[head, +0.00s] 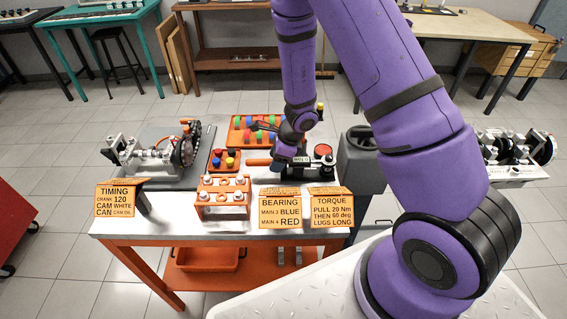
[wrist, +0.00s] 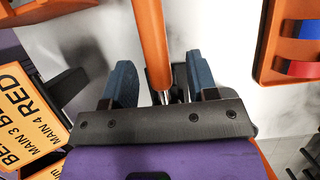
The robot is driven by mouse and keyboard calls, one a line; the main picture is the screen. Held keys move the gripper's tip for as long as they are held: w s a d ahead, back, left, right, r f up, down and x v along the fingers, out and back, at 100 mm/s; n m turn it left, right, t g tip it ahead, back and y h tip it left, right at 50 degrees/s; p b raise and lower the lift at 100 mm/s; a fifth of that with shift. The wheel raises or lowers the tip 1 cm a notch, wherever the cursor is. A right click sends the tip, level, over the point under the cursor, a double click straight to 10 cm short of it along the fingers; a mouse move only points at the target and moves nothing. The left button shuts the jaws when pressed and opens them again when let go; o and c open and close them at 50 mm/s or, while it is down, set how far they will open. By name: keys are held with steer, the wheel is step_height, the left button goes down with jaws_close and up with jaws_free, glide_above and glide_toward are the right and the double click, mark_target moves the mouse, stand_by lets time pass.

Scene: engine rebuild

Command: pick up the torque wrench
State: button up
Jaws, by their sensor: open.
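An orange handle with a metal end (wrist: 150,45), which looks like the torque wrench, runs down from the top edge in the wrist view. Its lower end lies between the two blue-grey fingers of my gripper (wrist: 161,85). The fingers are apart, with a visible gap on each side of the handle. I cannot tell how far below the fingertips it lies.
A label stand marked TORQUE (head: 331,208) and one marked BEARING (head: 281,209) stand at the bench's front edge. An orange rack (head: 222,197) and an engine assembly (head: 160,155) are to the left. A tray with coloured parts (wrist: 262,65) is at the wrist view's right.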

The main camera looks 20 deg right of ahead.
steer(key=shift+a+f, duration=0.15)
steer(key=shift+f, duration=0.25)
jaws_close()
step_height(320, 180, up, 10)
steer(key=shift+r, duration=0.1)
stand_by(0.6)
